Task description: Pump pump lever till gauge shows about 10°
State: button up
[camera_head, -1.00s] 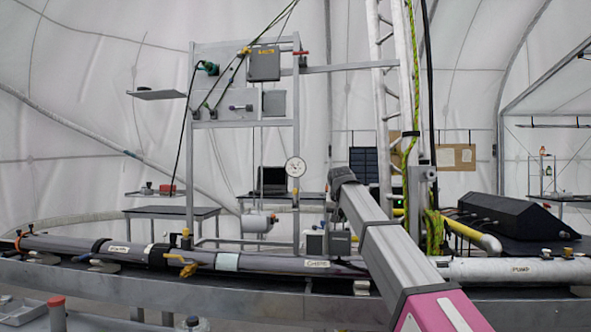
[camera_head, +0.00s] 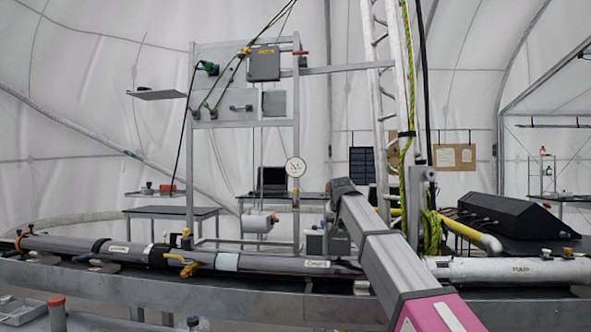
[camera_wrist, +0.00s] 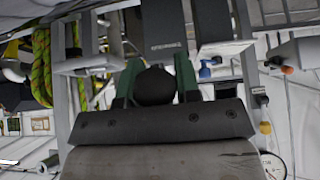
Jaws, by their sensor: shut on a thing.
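The gauge (camera_head: 295,167) is a round white dial on the grey frame's right upright in the head view. Its needle is too small to read. In the wrist view my gripper (camera_wrist: 157,82) has its two green fingers on either side of a black ball knob (camera_wrist: 154,90), shut on it. The knob appears to be the pump lever's end; the rest of the lever is hidden. In the head view my arm blocks sight of the gripper and lever. A small grey unit (camera_head: 316,242) stands just left of my arm.
A long grey pipe (camera_head: 120,249) runs across the front on a metal bench. A black sloped box (camera_head: 515,213) stands at right. A lattice mast (camera_head: 378,90) with a green-yellow rope (camera_head: 405,80) rises behind my arm.

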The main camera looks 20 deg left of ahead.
jog(key=shift+s+f, duration=0.1)
jog(key=shift+f, duration=2.2)
jog(key=shift+r, duration=0.15)
jog(key=shift+w+a+r, duration=0.1)
jog(key=shift+w+r, duration=0.05)
jog(key=shift+r, duration=1.3)
jog(key=shift+w+r, duration=0.15)
jog(key=shift+r, duration=1.3)
